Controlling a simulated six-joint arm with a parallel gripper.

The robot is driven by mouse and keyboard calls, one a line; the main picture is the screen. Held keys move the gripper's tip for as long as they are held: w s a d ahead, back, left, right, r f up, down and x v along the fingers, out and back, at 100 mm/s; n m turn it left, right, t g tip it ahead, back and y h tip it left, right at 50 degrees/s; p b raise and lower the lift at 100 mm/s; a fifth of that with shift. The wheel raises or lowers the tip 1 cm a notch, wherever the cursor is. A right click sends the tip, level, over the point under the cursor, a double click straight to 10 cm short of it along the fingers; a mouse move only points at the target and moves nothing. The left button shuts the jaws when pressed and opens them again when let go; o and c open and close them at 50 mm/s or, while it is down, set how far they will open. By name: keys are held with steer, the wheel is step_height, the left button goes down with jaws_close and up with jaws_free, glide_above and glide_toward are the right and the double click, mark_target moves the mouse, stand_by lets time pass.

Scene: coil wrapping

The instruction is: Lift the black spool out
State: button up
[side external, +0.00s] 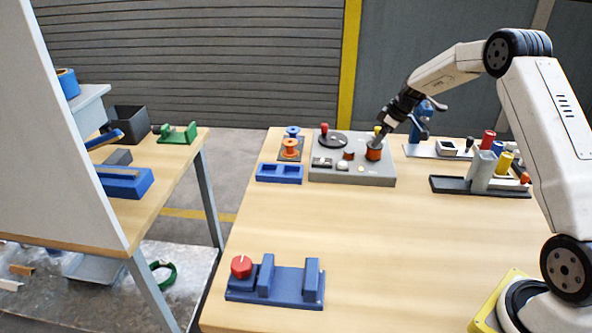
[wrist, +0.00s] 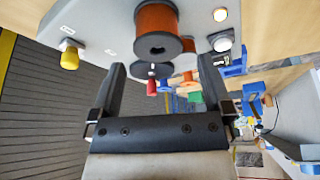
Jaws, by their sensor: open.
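A black spool (wrist: 158,46) wound with copper-orange wire (wrist: 156,17) is at the top of the wrist view. In the side view its orange winding (side external: 374,154) shows at the right end of the grey machine panel (side external: 352,179). My gripper (wrist: 161,72) is open, with one finger on each side of the wrist view and nothing held between them. The spool appears ahead of the fingertips, and I see no contact. In the side view my gripper (side external: 386,122) is just above the spool; its fingertips are hard to make out there.
A yellow knob (wrist: 69,58) and a white button (wrist: 222,41) flank the spool. A black disc (side external: 334,141) and red knob (side external: 324,128) are on the panel. An orange spool (side external: 291,146) stands left, blue tray (side external: 279,173) in front.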

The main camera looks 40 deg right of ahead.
steer(key=shift+x, duration=2.3)
steer(key=shift+d, duration=0.1)
steer(key=c, duration=1.3)
steer(key=shift+o, duration=0.2)
steer(key=shift+r, duration=0.1)
step_height(320, 180, up, 10)
